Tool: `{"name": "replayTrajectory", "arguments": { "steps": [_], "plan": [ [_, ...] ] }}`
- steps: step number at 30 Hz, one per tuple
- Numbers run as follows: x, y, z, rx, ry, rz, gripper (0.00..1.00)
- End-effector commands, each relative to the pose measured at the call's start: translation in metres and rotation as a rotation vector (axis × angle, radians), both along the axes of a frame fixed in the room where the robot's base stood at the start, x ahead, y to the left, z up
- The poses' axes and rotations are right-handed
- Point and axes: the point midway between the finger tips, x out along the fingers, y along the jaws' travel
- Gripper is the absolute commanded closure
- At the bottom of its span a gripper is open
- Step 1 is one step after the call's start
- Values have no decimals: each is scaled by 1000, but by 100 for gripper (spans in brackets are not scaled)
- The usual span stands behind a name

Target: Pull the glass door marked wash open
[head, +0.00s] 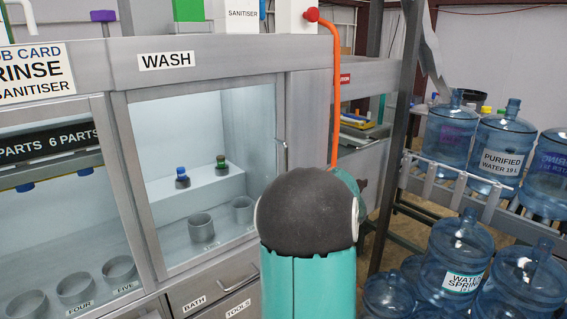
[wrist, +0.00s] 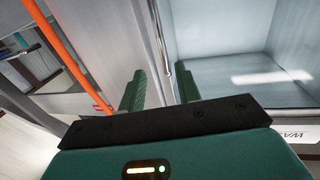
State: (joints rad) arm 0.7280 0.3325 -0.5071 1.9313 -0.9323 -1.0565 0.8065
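The glass door marked wash (head: 205,170) is shut in the head view, under the WASH label (head: 166,60). Its slim metal handle (head: 282,155) is upright at the door's right edge. In the wrist view, the glass door (wrist: 225,35) fills the upper right, and the handle (wrist: 162,45) runs along its frame. My gripper (wrist: 161,85) is open, its two green fingers apart. The handle lines up with the gap between them, just beyond the fingertips; I cannot tell whether it touches.
An orange pipe (head: 337,90) runs down right of the door; it also shows in the wrist view (wrist: 70,60). Drawers marked bath and tools (head: 215,288) sit below. A rack of water jugs (head: 453,135) stands at the right. Bottles (head: 182,178) and cups (head: 201,228) sit behind the glass.

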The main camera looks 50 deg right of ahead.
Motion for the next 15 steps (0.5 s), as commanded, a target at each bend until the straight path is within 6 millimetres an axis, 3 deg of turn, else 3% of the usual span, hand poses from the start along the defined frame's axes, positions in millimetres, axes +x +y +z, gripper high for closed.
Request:
{"name": "replayTrajectory", "arguments": {
  "steps": [15],
  "plan": [
    [94, -38, -1, -1, 1, 8, 67]
  ]
}}
